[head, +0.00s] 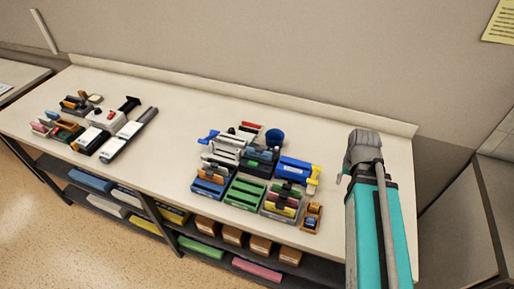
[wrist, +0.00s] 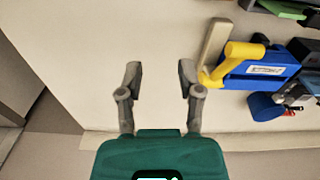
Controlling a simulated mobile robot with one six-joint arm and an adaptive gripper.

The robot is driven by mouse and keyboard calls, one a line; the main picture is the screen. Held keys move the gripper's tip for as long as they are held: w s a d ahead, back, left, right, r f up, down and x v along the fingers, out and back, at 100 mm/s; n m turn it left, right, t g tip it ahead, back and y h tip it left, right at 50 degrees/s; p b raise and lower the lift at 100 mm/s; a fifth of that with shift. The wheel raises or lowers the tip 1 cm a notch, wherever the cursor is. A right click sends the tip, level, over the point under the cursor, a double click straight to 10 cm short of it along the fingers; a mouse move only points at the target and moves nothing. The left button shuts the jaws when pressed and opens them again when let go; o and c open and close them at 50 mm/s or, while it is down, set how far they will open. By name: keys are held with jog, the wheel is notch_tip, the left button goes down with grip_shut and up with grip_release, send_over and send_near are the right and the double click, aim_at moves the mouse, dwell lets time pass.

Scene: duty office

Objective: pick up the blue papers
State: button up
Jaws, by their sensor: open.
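No item is clearly readable as blue papers. A flat blue stack (head: 90,180) lies on the lower shelf at the left in the head view and may be them; I cannot tell whether it is paper. It is not in the wrist view. My gripper (wrist: 160,80) is open and empty above a bare part of the counter (wrist: 90,60). In the head view my arm stands at the counter's right end, far from the blue stack, and its fingertips are not clear there.
A blue and yellow device (wrist: 258,64) lies just right of my gripper, with a blue cup (wrist: 265,107) by it. Trays and desk items crowd the middle; another cluster with a white box (head: 106,118) stands left. A green stack (head: 200,247) and other stacks fill the shelf below.

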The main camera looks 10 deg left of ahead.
notch_tip(320, 180, up, 6)
jog(key=w+a+m+p, duration=0.2)
jog(key=w+p, duration=0.1)
jog(key=p, duration=0.2)
jog(key=r+m, duration=0.1)
jog(key=m, duration=1.6)
send_over(259, 149)
jog(key=shift+a+p, duration=0.2)
jog(key=shift+p, duration=0.15)
jog(key=shift+w, duration=0.1)
notch_tip(259, 149, down, 9)
jog(key=b, duration=0.8)
jog(key=shift+r+b, duration=0.2)
jog(key=shift+b, duration=0.1)
jog(key=shift+d+f+b, duration=0.2)
jog(key=shift+f+b, duration=2.4)
